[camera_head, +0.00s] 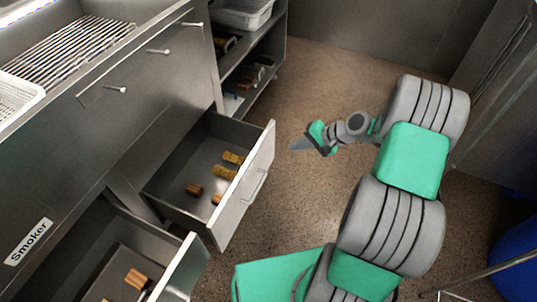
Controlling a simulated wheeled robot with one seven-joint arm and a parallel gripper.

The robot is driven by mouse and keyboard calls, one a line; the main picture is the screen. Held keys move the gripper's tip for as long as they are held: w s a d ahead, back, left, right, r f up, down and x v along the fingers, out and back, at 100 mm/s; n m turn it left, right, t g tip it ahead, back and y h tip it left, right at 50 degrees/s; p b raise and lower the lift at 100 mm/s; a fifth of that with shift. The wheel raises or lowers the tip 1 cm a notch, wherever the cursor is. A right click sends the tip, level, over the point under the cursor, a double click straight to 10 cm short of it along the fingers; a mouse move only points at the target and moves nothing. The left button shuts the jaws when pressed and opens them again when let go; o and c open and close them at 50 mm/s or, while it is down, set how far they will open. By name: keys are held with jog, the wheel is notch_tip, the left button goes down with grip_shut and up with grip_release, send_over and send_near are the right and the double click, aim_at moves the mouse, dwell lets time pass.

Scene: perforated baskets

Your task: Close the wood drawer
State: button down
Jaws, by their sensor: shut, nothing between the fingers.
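Two metal drawers stand pulled out of a steel counter. The farther drawer (262,193) is open, with several brown and yellow wood-like pieces (225,172) in it and a bar handle on its front. The nearer drawer (183,268) is also open, with brown wood pieces (137,279) inside; its lower part is cut off by the picture edge. I cannot tell from the picture which one is the wood drawer. My gripper (300,146) is shut and empty, to the right of the farther drawer's far front corner and apart from it.
A shelf unit (262,70) with a white perforated basket (242,13) stands beyond the drawers. Bare floor (310,190) lies between the drawers and my arm. A blue object (516,250) is at far right.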

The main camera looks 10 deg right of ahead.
aim_at(259, 149)
jog(key=b+x, duration=0.1)
jog(key=x, duration=0.3)
jog(key=r+b+x, duration=0.1)
jog(key=b+x, duration=0.1)
jog(key=x, duration=0.2)
jog(key=w+a+b+x, duration=0.1)
jog(key=x, duration=0.3)
jog(key=shift+a+r, duration=0.15)
jog(key=shift+a, duration=0.05)
jog(key=shift+w+a+r, duration=0.15)
jog(key=shift+w+a, duration=0.15)
jog(key=shift+a, duration=0.05)
jog(key=shift+a, duration=0.1)
